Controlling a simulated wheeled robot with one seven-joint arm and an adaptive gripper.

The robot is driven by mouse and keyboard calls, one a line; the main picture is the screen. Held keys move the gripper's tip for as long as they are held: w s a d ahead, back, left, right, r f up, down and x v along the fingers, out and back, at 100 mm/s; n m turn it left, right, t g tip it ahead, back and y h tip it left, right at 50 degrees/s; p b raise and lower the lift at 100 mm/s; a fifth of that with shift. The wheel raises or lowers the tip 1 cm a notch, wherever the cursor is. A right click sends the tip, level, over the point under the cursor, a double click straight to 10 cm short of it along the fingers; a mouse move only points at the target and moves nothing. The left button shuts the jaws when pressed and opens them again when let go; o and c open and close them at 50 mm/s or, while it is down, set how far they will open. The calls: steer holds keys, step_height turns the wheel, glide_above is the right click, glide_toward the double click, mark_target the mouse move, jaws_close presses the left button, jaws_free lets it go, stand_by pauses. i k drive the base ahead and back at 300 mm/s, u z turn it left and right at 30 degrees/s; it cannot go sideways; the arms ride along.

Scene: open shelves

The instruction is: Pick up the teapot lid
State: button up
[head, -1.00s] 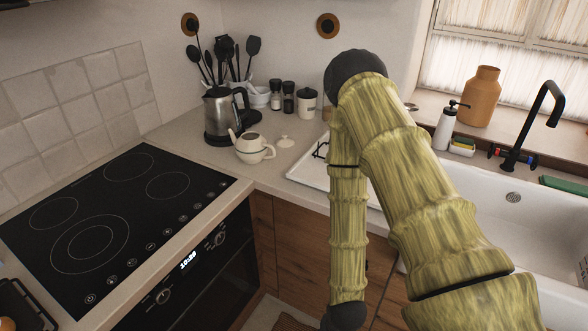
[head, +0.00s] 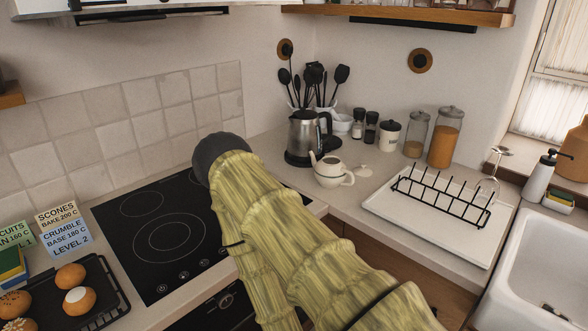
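The teapot lid (head: 363,172) is small and cream-coloured with a knob. It lies on the counter just right of the open cream teapot (head: 331,171), apart from it. The teapot stands upright with its spout to the left. My arm, covered in a yellow-green bamboo-like texture, crosses the lower middle of the head view, over the hob. My gripper is not visible in this view.
A steel kettle (head: 304,138) stands behind the teapot. A black dish rack (head: 441,194) on a white drainer is to the right. Jars (head: 445,137) stand at the back. The hob (head: 165,230) and a bun tray (head: 110,292) are to the left.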

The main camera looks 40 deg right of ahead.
mark_target(362, 171)
steer(key=u, duration=0.5)
steer(key=k, duration=0.95)
steer(key=z, duration=1.45)
steer(key=i, duration=0.2)
steer(key=z, duration=0.05)
